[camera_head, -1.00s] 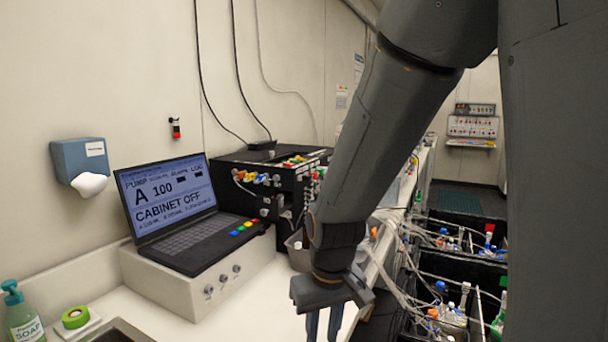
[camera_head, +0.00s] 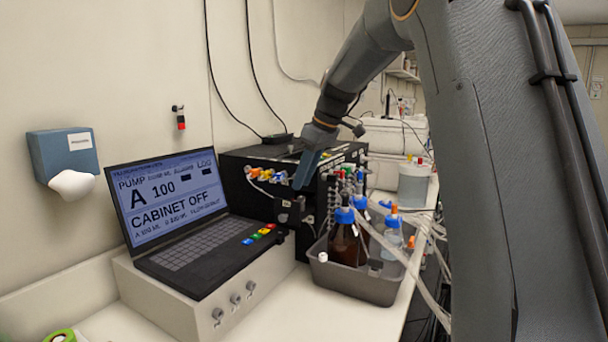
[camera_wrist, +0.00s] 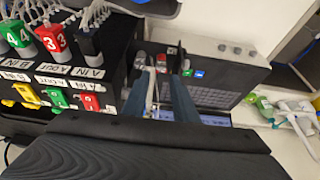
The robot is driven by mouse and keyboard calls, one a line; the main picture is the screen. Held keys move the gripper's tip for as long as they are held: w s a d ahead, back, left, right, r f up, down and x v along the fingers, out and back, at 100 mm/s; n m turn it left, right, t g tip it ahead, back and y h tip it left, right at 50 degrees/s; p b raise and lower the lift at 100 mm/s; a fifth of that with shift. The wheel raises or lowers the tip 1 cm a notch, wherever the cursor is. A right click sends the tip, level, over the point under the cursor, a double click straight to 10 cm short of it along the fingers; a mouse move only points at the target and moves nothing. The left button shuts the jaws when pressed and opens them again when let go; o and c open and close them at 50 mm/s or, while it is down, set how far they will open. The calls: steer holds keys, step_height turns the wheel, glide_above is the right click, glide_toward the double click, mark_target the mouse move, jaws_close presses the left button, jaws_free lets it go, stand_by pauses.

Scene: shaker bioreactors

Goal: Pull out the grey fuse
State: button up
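The black cabinet (camera_head: 250,205) stands on the bench behind the laptop, with coloured plugs and small grey fittings (camera_head: 283,218) on its front. I cannot tell for certain which one is the grey fuse. My gripper (camera_head: 298,186) is in front of the cabinet, over its near corner, fingers pointing down. It hides part of the front. In the wrist view my gripper (camera_wrist: 161,76) shows two blue-grey fingers with a gap between them and nothing clearly held. Left of the fingers, the wrist view shows labelled red, green and yellow plugs (camera_wrist: 58,98) on the cabinet.
The laptop (camera_head: 170,205), reading "CABINET OFF", sits on a white box with knobs. Tubes and cables hang at the right.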

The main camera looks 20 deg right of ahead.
steer(key=shift+p+x, duration=0.8)
steer(key=shift+x, duration=2.6)
jaws_close()
steer(key=shift+r+p, duration=0.45)
steer(key=shift+r, duration=0.3)
steer(key=shift+r, duration=0.35)
steer(key=shift+r+p, duration=0.6)
steer(key=shift+r+p, duration=0.95)
steer(key=shift+r, duration=0.5)
